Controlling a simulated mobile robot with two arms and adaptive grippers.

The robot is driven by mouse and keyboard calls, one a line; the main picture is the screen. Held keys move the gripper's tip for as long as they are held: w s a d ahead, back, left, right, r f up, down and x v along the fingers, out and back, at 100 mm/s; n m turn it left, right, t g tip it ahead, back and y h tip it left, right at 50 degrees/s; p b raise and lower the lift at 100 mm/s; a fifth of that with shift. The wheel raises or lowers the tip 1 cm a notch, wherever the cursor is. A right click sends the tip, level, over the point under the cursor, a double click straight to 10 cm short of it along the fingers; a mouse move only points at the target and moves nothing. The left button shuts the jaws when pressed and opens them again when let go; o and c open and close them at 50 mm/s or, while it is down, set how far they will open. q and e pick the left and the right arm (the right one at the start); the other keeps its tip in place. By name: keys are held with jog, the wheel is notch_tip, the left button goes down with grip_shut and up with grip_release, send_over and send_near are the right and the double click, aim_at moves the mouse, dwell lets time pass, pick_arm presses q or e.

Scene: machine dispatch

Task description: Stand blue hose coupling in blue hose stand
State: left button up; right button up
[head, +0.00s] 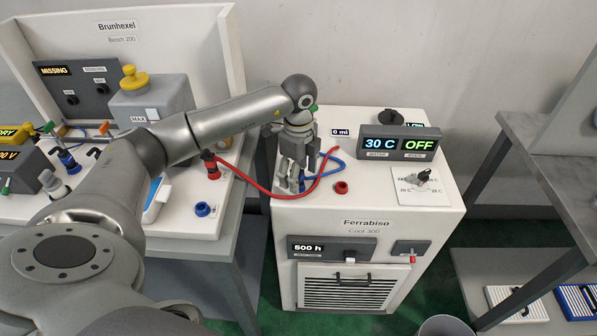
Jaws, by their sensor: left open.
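My left gripper (291,186) is open and points down over the front left of the Ferrabiso cooler's white top (375,210). A blue hose (333,172) curves across that top and ends among or behind the gripper fingers. The blue coupling at its end is hidden, or too small to tell from the hose. I cannot make out a blue stand on the cooler; the gripper covers that spot. A red ring-shaped stand (341,187) sits empty to the right of the fingers. A blue ring (202,209) sits empty on the bench at left. My right gripper is out of view.
A red hose (258,188) sags from a red coupling (212,170) on the bench to the cooler, passing close to my gripper. A display (398,144) and dial plate (419,184) occupy the cooler's right side. A grey table (520,150) stands at right.

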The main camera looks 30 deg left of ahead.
pick_arm(q)
jog(key=shift+r+p, duration=2.3)
jog(key=shift+r, duration=0.7)
jog(key=shift+d, duration=0.1)
